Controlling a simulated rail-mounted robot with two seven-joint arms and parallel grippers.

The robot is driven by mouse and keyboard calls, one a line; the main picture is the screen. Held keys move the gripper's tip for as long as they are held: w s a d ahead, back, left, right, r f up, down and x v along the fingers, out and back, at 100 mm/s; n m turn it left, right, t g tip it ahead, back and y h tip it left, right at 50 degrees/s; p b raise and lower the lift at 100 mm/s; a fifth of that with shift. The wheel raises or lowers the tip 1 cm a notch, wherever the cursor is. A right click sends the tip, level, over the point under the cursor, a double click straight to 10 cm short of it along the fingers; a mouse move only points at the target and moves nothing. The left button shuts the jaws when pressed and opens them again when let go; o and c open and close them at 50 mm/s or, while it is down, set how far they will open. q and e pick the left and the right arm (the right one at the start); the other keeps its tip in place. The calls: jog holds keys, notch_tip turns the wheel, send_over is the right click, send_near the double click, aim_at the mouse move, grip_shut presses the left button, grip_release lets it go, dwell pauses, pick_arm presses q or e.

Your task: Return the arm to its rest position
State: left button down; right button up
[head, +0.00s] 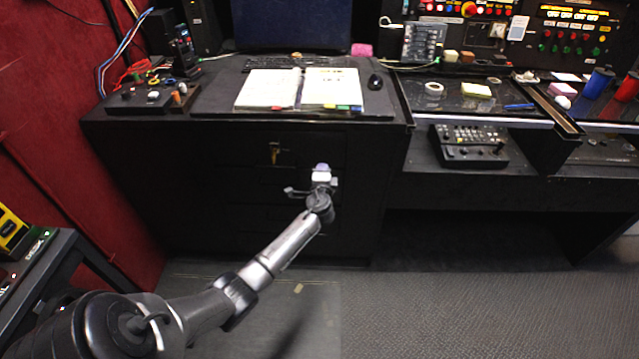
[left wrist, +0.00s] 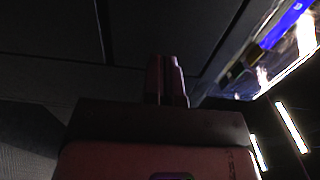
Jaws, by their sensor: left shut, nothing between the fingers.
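My left arm reaches in from the lower left of the head view, silver and dark grey. My left gripper (head: 321,172) is at its end, in front of the dark drawer front of the desk (head: 225,185). A light-coloured tip shows there. In the left wrist view the two fingers (left wrist: 167,78) are together with nothing between them. Whether they touch the desk front cannot be told. My right arm and gripper are not in view.
An open book (head: 300,88), a mouse (head: 375,81) and a keyboard lie on the desk top. A control box (head: 470,145) sits on the right shelf. A red wall (head: 70,130) and a dark stand (head: 45,275) are at left. The floor (head: 450,310) is clear.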

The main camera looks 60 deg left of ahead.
pick_arm(q)
jog(key=p+v, duration=0.1)
jog(key=v, duration=0.6)
jog(key=shift+d+r+p, duration=0.2)
jog(key=shift+d+p, duration=0.05)
jog(key=shift+p, duration=0.15)
jog(key=shift+s, duration=0.1)
